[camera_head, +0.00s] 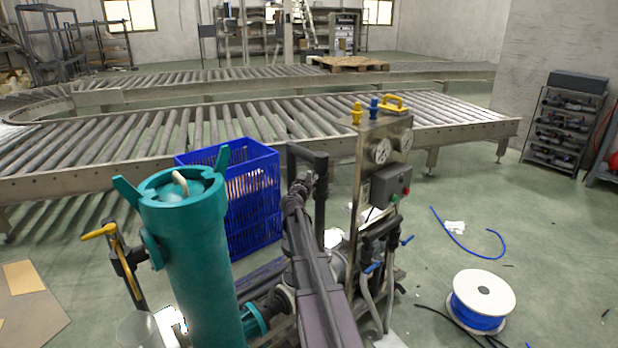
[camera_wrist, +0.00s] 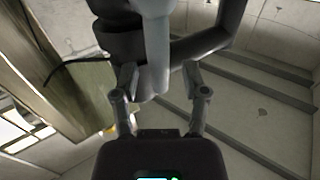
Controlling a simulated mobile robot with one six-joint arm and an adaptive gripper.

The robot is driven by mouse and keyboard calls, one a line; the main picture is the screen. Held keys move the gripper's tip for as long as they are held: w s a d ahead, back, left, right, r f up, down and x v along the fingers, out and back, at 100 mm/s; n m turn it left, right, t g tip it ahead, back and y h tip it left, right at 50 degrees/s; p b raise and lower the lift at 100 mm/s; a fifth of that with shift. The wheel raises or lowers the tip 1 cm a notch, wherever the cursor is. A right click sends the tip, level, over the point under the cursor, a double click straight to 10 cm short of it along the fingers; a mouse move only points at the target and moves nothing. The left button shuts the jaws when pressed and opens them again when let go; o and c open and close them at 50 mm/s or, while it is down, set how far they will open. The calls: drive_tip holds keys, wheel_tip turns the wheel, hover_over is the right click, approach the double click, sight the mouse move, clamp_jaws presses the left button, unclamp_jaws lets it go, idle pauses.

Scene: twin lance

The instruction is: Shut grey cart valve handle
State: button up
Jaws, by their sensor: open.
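In the wrist view a light grey bar (camera_wrist: 157,55), which looks like the grey valve handle, hangs between the fingertips of my gripper (camera_wrist: 158,76). My gripper is open, one finger on each side of the bar; I cannot tell whether either touches it. Behind the bar is a dark curved pipe (camera_wrist: 213,44). In the head view the dark pipe (camera_head: 308,155) rises from the middle of the cart, and my gripper (camera_head: 303,186) is close to it. The grey handle cannot be made out there, with my arm and the pipe in the way.
The cart carries a teal cylinder (camera_head: 190,260) and a steel panel (camera_head: 368,165) with gauges and a dark control box (camera_head: 389,184). A blue crate (camera_head: 255,205) and roller conveyor (camera_head: 290,125) stand behind. A blue hose reel (camera_head: 480,302) lies right; floor beyond it is mostly clear.

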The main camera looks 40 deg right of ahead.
drive_tip(key=shift+w+d, duration=0.25)
drive_tip(key=shift+d, duration=0.1)
clamp_jaws()
drive_tip(key=shift+s+d, duration=0.15)
drive_tip(key=shift+d, duration=0.05)
